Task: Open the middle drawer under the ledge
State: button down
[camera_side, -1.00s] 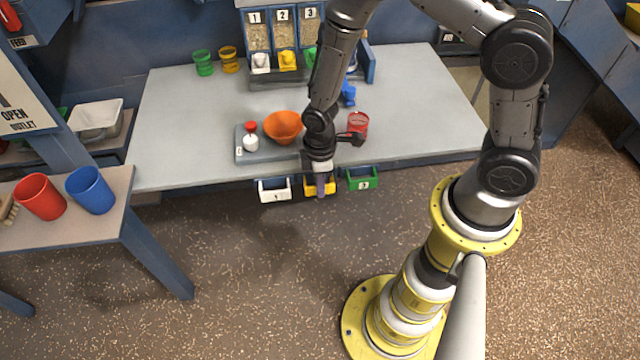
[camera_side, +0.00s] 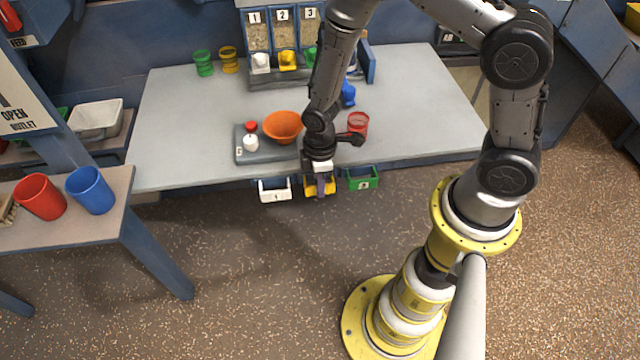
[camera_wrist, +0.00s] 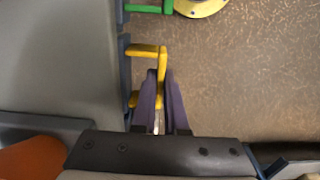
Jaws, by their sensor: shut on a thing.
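The middle drawer is yellow (camera_side: 329,187) and sits under the front edge of the ledge (camera_side: 215,179), between a white drawer marked 1 (camera_side: 274,190) and a green drawer marked 3 (camera_side: 362,179). My gripper (camera_side: 320,193) points down over the yellow drawer and hides much of it in the side view. In the wrist view, my gripper's purple fingers (camera_wrist: 166,88) are shut on the front wall of the yellow drawer (camera_wrist: 161,58). Part of the yellow drawer shows beyond the ledge edge. How far it is out is hard to tell.
Numbered bins (camera_side: 284,30) stand at the back. The floor in front of the drawers is clear.

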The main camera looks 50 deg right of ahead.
dwell(0.3)
jog(key=s+a, duration=0.8)
jog(key=shift+a, duration=0.3)
jog(key=shift+s+r, duration=0.1)
jog(key=c, duration=0.9)
grip_release()
jog(key=shift+c, duration=0.2)
jog(key=shift+d, duration=0.1)
notch_tip(320, 180, up, 14)
